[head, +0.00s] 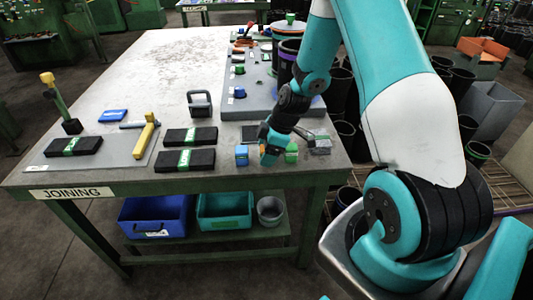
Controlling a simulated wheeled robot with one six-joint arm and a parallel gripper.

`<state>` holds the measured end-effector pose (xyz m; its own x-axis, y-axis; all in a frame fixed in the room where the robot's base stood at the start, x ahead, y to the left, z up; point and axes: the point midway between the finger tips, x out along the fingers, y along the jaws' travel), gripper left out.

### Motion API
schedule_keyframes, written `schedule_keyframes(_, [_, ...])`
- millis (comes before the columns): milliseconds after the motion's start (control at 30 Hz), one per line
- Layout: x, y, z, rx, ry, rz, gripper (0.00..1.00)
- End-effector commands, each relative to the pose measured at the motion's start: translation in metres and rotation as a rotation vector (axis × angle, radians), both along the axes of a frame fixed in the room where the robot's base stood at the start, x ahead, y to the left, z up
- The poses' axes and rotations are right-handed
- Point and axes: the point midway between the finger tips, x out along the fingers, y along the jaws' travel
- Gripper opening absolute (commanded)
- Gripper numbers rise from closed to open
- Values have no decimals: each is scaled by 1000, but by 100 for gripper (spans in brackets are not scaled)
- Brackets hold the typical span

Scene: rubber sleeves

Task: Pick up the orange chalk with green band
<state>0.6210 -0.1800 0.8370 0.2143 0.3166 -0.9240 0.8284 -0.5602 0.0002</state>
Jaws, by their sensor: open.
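My gripper (272,150) points down over the front edge of the table (100,180), between a small blue block (241,157) and a small green block (291,156). A small orange patch (263,149) shows at its fingertips; it may be the orange chalk, but no green band can be made out. The gripper is open. The arm and fingers hide part of the table behind them, and I cannot tell whether the fingers touch anything.
Left of the gripper lie two black packs with green labels (202,137), a yellow-handled hammer (146,135) and a grey mat (60,164). A grey board (235,104) with small coloured pieces lies behind. A clear packet (321,145) lies to the right. The table's back left is clear.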

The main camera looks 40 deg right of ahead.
Motion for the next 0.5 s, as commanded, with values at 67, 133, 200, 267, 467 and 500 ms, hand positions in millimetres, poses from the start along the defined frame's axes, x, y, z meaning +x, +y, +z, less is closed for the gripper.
schedule_keyframes(67, [0,0,0,0,0,0,68])
schedule_keyframes(133, [0,0,0,0,0,0,54])
schedule_keyframes(200, [0,0,0,0,0,0,38])
schedule_keyframes(267, [0,0,0,0,0,0,24])
schedule_keyframes(467, [0,0,1,1,-1,0,13])
schedule_keyframes(500, [0,0,1,1,-1,0,13])
